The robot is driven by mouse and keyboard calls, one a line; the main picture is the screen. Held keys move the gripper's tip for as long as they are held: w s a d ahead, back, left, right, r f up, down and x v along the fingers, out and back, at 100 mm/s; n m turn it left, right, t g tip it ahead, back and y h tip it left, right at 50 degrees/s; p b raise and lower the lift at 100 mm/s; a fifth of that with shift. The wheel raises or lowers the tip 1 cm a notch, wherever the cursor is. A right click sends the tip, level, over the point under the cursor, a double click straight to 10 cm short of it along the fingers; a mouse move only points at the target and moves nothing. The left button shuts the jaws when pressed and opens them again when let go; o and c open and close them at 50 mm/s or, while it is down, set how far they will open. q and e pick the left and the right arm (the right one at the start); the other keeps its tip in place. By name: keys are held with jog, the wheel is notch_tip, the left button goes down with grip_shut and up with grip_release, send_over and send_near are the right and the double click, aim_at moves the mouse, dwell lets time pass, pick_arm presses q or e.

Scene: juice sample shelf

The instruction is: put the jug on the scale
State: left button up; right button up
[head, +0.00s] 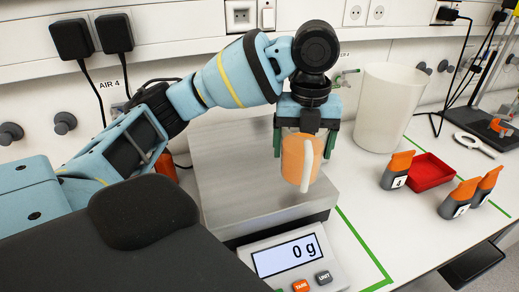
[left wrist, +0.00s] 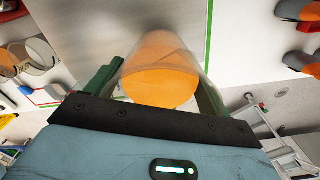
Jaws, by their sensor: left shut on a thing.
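The jug (head: 299,160) is clear with orange juice inside and a pale handle facing the head camera. My left gripper (head: 304,138) is shut on it from above, with green fingers on either side. In the left wrist view the jug (left wrist: 155,75) sits between the fingers (left wrist: 153,92), over a grey metal surface. The scale (head: 225,180) has a flat metal plate and a display (head: 285,256) reading 0 g. The jug appears upright over the right part of the plate. Any gap under it is hard to judge. My right gripper is not in view.
A tall white cylinder container (head: 389,108) stands behind, right of the scale. A red tray (head: 430,172) and several grey bottles with orange caps (head: 397,170) stand at the right. Green tape (head: 362,247) marks the bench around the scale. A magnifier (head: 474,144) lies farther back.

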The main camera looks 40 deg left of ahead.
pick_arm(q)
jog(key=s+a+f, duration=0.1)
jog(key=a, duration=0.1)
jog(key=s+a+f, duration=0.1)
jog(key=a, duration=0.2)
jog(key=s+a+f, duration=0.1)
jog(key=a, duration=0.2)
jog(key=shift+a+f, duration=0.25)
jog(key=shift+f, duration=0.1)
jog(key=shift+w+f, duration=0.1)
jog(key=shift+f, duration=0.1)
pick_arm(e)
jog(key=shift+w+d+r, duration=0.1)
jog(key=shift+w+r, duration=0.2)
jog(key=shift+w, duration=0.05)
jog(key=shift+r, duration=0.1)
pick_arm(q)
jog(key=o, duration=1.3)
jog(key=shift+f, duration=0.15)
notch_tip(320, 180, up, 12)
jog(key=p, duration=0.1)
jog(key=shift+p, duration=0.4)
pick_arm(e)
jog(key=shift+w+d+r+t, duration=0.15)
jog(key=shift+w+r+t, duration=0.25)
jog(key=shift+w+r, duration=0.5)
